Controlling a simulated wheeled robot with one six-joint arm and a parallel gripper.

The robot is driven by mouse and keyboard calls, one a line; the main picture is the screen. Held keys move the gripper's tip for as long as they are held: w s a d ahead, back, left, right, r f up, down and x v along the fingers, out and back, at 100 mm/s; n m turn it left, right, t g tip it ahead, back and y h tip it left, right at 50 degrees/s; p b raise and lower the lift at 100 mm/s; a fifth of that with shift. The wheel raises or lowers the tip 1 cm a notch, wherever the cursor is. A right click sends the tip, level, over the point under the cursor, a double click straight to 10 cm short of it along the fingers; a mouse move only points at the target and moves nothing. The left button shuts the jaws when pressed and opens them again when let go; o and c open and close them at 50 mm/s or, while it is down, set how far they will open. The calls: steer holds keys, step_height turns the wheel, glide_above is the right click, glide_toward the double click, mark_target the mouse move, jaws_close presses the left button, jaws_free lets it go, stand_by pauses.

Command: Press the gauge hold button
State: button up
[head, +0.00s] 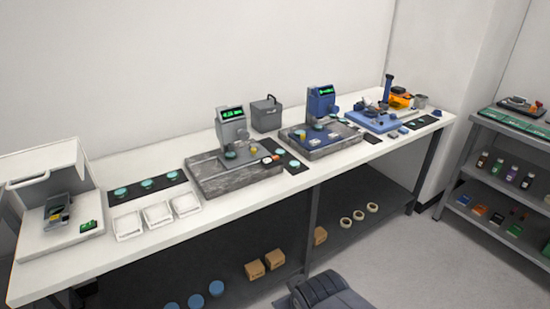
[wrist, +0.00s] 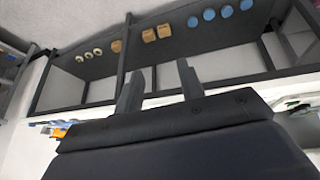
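Two gauges with lit green displays stand on the long white bench. The grey gauge (head: 232,130) is on a grey stone slab (head: 210,182) near the middle. The blue gauge (head: 321,103) is on a second stone slab (head: 322,150) to its right. Small coloured parts (head: 271,160) sit at the grey gauge's right side; I cannot tell whether one is the hold button. In the wrist view my gripper (wrist: 160,70) has its two fingers apart with nothing between them. It is away from both gauges; its fingers do not show in the head view.
A white open-fronted enclosure (head: 45,165) and white trays (head: 157,214) stand at the bench's left. A grey box (head: 266,114) stands behind, between the gauges. A blue stand (head: 388,90) is at the right end. A shelf unit (head: 490,170) stands right, with free floor before it.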

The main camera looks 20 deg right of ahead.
jaws_close()
stand_by(1.3)
